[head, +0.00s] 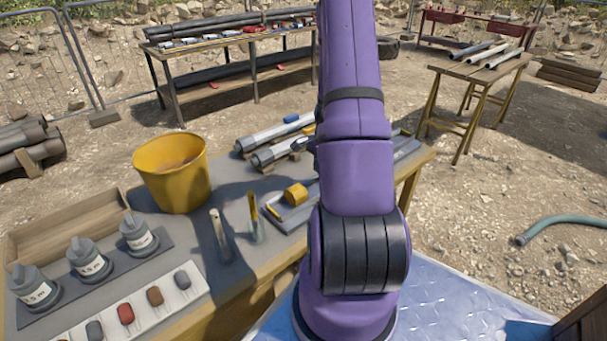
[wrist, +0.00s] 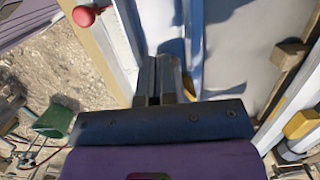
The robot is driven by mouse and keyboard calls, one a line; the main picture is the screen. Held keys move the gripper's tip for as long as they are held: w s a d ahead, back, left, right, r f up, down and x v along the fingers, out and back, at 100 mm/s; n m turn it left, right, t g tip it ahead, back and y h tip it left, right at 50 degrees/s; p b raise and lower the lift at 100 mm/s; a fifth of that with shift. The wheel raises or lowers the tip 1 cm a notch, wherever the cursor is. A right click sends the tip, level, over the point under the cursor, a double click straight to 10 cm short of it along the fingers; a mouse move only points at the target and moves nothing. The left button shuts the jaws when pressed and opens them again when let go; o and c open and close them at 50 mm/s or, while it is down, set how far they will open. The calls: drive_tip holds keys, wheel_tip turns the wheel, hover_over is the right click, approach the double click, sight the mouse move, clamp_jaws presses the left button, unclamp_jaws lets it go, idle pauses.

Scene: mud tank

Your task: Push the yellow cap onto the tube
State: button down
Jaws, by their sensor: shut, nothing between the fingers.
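In the head view a yellow cap-like piece (head: 296,193) sits on the table by a flat grey plate. Grey tubes (head: 280,152) lie on wooden blocks farther back, a little yellow showing behind them, partly hidden by my arm. In the wrist view a yellow piece (wrist: 302,124) is at the lower right, beside a pale tube (wrist: 288,112); I cannot tell whether it is seated on it. My gripper (wrist: 160,62) is shut and empty, left of both and apart from them. In the head view my purple arm hides the gripper.
The table also holds a yellow bucket (head: 172,172), grey lidded pots (head: 90,260), a white strip of coloured pieces (head: 126,314) and upright sticks (head: 254,215). A blue piece (head: 291,118) lies by the tubes. The wrist view shows a red knob (wrist: 83,16) and wooden block (wrist: 290,54).

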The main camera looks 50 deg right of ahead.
sight(293, 191)
drive_tip(key=a, duration=0.3)
drive_tip(key=w+a, duration=0.1)
drive_tip(key=a, duration=0.2)
drive_tip(key=w+a, duration=0.1)
drive_tip(key=a, duration=0.3)
drive_tip(key=shift+w+a, duration=0.1)
drive_tip(key=shift+w, duration=0.15)
drive_tip(key=shift+a+f, duration=0.1)
drive_tip(key=shift+a, duration=0.25)
drive_tip(key=shift+d+f, duration=0.1)
drive_tip(key=shift+f, duration=0.4)
drive_tip(key=shift+s+f, duration=0.1)
drive_tip(key=shift+f, duration=0.05)
